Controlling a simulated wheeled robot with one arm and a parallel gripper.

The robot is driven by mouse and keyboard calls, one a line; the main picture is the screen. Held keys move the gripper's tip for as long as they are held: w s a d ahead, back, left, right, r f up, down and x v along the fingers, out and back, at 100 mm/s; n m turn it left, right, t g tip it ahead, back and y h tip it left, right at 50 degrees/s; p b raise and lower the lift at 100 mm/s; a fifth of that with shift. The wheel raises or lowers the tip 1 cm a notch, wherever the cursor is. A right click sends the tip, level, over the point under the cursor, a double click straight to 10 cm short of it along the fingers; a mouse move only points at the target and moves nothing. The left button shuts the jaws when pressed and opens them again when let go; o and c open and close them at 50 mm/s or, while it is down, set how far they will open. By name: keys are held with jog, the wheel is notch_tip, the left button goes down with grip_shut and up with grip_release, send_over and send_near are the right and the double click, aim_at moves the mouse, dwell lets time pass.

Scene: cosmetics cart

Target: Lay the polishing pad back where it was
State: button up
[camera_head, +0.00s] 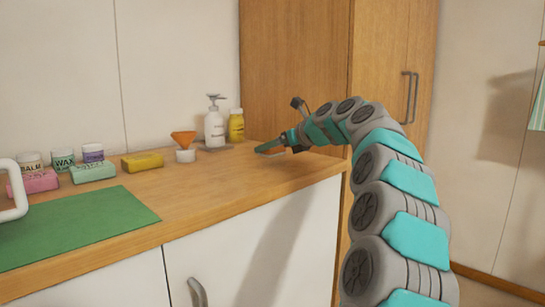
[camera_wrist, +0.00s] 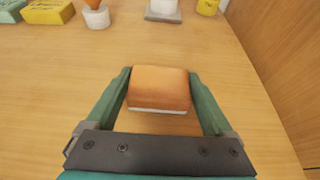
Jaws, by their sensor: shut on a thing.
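The polishing pad (camera_wrist: 159,88) is an orange-brown block with a white underside edge. In the wrist view it sits between the two green fingers of my gripper (camera_wrist: 159,76), which is shut on it. In the head view my gripper (camera_head: 268,147) is low over the right end of the wooden counter (camera_head: 225,182), near the tall cabinet. The fingers hide most of the pad there. I cannot tell whether the pad touches the counter.
Behind are a white pump bottle (camera_head: 214,127), a yellow bottle (camera_head: 236,126) and an orange funnel (camera_head: 183,139) on a white jar. Left are a yellow block (camera_head: 142,161), soft-coloured blocks, labelled jars and a green mat (camera_head: 75,225). A wooden cabinet (camera_head: 290,70) bounds the right.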

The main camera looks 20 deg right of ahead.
jog(key=shift+f, duration=1.4)
jog(key=o, duration=1.2)
jog(key=shift+o, duration=0.2)
jog(key=shift+s+d+r, duration=0.15)
jog(key=shift+s+r, duration=0.05)
jog(key=shift+s, duration=0.1)
jog(key=v, duration=1.1)
jog(key=shift+s, duration=0.15)
